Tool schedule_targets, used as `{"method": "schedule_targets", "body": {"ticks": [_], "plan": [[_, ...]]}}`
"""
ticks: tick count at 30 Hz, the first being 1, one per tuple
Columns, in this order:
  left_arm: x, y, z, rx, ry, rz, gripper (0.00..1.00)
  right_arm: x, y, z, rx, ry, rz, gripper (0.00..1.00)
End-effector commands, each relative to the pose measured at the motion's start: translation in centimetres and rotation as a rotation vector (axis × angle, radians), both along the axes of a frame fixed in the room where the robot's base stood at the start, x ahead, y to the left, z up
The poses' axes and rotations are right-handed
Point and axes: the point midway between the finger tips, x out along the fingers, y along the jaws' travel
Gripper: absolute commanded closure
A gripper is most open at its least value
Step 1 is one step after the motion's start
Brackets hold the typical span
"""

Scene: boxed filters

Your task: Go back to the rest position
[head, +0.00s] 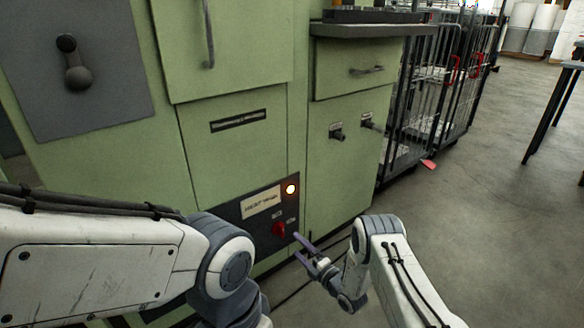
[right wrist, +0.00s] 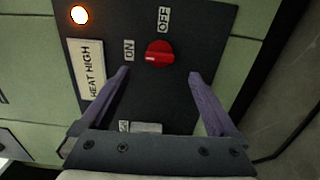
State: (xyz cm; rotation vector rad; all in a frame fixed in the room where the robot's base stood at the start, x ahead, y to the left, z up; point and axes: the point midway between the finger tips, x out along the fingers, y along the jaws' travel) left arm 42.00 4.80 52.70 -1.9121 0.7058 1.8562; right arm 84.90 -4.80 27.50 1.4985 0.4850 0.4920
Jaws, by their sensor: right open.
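My right gripper (head: 299,247) is open in front of a dark control panel (head: 240,209) low on a green machine. In the right wrist view its two purple fingers (right wrist: 158,74) stand apart with nothing held between them. A red rotary knob (right wrist: 159,53) shows beyond the fingertips, between labels reading ON and OFF; it also shows in the head view (head: 279,230). The fingers look clear of the knob, though the exact gap is hard to tell. My left arm comes in from the left in the head view, and its gripper is out of sight.
A lit orange lamp (head: 291,189) and a HEAT HIGH label (right wrist: 86,70) are on the panel. The green machine (head: 240,150) stands close in front of both arms. Wire cage carts (head: 432,85) stand farther back. Open floor (head: 490,200) lies to the right.

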Motion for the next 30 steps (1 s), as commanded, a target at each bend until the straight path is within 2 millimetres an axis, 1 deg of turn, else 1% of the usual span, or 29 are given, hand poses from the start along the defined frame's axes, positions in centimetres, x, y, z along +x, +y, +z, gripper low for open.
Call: {"method": "schedule_targets", "body": {"ticks": [1, 6, 12, 15, 17, 30], "plan": [[0.0, 0.0, -1.0, 0.0, 0.0, 0.0, 0.09, 0.7, 0.7, -0.4, 0.001, -0.004, 0.003, 0.05], [0.0, 0.0, -2.9, 0.0, 0.0, 0.0, 0.09, 3.3, 2.6, -0.5, 0.0, -0.006, 0.005, 0.05], [0.0, 0.0, -4.6, 0.0, 0.0, 0.0, 0.09, 5.8, 4.5, -0.4, 0.002, -0.003, 0.005, 0.05], [0.0, 0.0, -5.0, 0.0, 0.0, 0.0, 0.09, 6.6, 5.1, -0.3, 0.002, -0.002, 0.004, 0.05], [0.0, 0.0, -5.2, 0.0, 0.0, 0.0, 0.09, 7.0, 5.3, -0.2, 0.002, -0.001, 0.004, 0.05], [0.0, 0.0, -4.9, 0.0, 0.0, 0.0, 0.09, 6.8, 5.1, 0.0, 0.028, 0.02, 0.003, 0.05]]}}
